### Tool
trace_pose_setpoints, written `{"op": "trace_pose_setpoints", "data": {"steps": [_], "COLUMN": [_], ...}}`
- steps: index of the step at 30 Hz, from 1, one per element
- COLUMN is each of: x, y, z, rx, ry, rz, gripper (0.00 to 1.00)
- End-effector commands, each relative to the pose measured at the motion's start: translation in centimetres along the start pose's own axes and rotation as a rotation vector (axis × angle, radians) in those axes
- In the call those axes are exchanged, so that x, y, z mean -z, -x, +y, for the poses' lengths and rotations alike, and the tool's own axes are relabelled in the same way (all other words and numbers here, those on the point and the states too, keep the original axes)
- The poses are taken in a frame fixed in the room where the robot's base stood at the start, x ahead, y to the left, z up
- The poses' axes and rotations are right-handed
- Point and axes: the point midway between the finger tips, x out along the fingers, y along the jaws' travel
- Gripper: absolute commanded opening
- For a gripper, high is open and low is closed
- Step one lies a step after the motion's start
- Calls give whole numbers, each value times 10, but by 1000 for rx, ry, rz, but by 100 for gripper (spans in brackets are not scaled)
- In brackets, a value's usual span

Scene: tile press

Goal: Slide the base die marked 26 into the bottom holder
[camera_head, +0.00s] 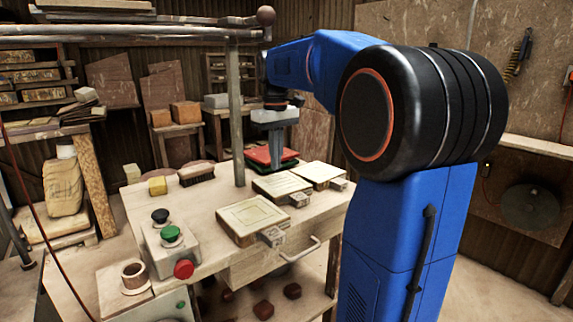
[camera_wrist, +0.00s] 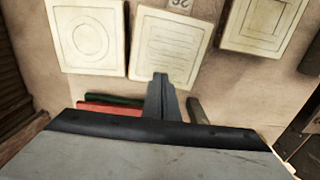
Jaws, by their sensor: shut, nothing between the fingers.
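The base die marked 26 is a pale square plate with line grooves; it is the middle of three plates in the wrist view (camera_wrist: 170,47), its tag upside down at the top edge. In the head view it appears to be the middle plate (camera_head: 281,186) on the wooden table. My gripper (camera_head: 276,163) points down at the table's back edge, behind the dies. Its narrow fingers (camera_wrist: 161,80) are together and empty, overlapping the die's near edge in the wrist view; touching cannot be told. I cannot clearly pick out the bottom holder.
A die with a circle (camera_wrist: 87,35) and one with a rectangle (camera_wrist: 263,22) flank it. Red (camera_head: 258,156) and green plates lie behind the gripper. A metal post (camera_head: 236,110), a brush (camera_head: 196,173) and a button box (camera_head: 172,245) stand left of the dies.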

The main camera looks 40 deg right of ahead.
Motion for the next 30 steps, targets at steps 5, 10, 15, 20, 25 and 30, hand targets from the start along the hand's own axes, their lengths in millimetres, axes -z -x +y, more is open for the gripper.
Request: {"op": "trace_pose_setpoints", "data": {"steps": [5,10,15,20,25,30], "x": [26,45,53,52,53,45], "y": [-1,0,-10,-29,-48,-50], "z": [0,0,0,0,0,0], "rx": [0,0,1,1,1,0], "ry": [2,1,0,0,0,0], "rz": [-1,-1,-2,-3,-2,1], "gripper": [0,0,0,0,0,0]}}
